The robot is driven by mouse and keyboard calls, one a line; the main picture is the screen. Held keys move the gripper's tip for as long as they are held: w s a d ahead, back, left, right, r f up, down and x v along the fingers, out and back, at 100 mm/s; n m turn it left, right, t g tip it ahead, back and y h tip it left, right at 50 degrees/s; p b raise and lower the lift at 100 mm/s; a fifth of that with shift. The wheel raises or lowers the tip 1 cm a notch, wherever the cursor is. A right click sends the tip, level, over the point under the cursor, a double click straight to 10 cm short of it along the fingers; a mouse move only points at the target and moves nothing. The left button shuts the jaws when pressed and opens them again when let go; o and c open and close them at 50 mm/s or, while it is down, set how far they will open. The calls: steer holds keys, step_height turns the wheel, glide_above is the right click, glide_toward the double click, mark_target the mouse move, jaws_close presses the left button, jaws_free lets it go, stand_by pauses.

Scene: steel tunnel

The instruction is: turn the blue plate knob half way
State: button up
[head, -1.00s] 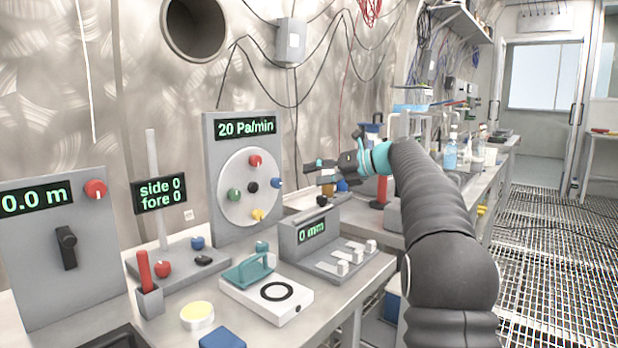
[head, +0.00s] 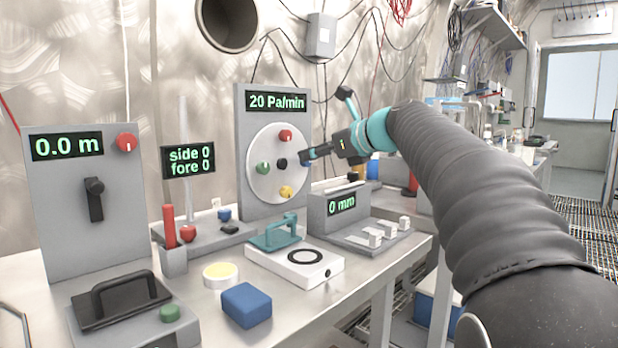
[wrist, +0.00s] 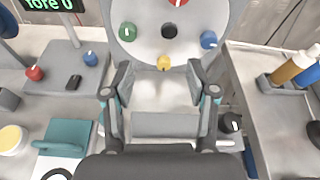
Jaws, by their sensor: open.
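The blue plate knob (wrist: 208,39) sits on the right side of a pale round plate (wrist: 150,38) in the wrist view. In the head view the round plate (head: 263,180) is on an upright grey panel, and my gripper's finger mostly hides the blue knob. The plate also has a red knob (head: 285,135) on top, a green one (head: 263,168) on the left, a yellow one (head: 286,192) below and a black hub (head: 282,163). My gripper (wrist: 160,72) is open and empty in front of the plate, fingers spread, with the blue knob beyond the right fingertip.
The panel's display (head: 276,102) reads 20 Pa/min. Below stand a grey box (head: 340,205) reading 0 mm with white sliders, and a white block (head: 295,262) with a teal handle. A red lever (head: 169,226) and a blue box (head: 246,305) are to the left.

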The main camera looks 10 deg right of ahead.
steer(key=d+n+h, duration=0.1)
steer(key=w+d+f+n+t+h, duration=0.1)
steer(key=d+n, duration=0.1)
steer(key=n, duration=0.1)
steer(key=shift+w+d+f+t+h, duration=0.2)
steer(key=shift+w+d+t+h, duration=0.05)
steer(key=shift+d+t+h, duration=0.15)
steer(key=shift+w+d+r+n+h, duration=0.2)
steer(key=shift+d+r+n+h, duration=0.15)
steer(key=shift+n, duration=0.25)
steer(key=shift+w+f, duration=0.1)
steer(key=p+x, duration=0.1)
steer(key=x, duration=1.2)
steer(key=shift+w, duration=0.45)
steer(key=shift+a, duration=0.1)
steer(key=shift+c, duration=0.3)
jaws_close()
steer(key=shift+r+p, duration=0.25)
steer(key=shift+p, duration=0.15)
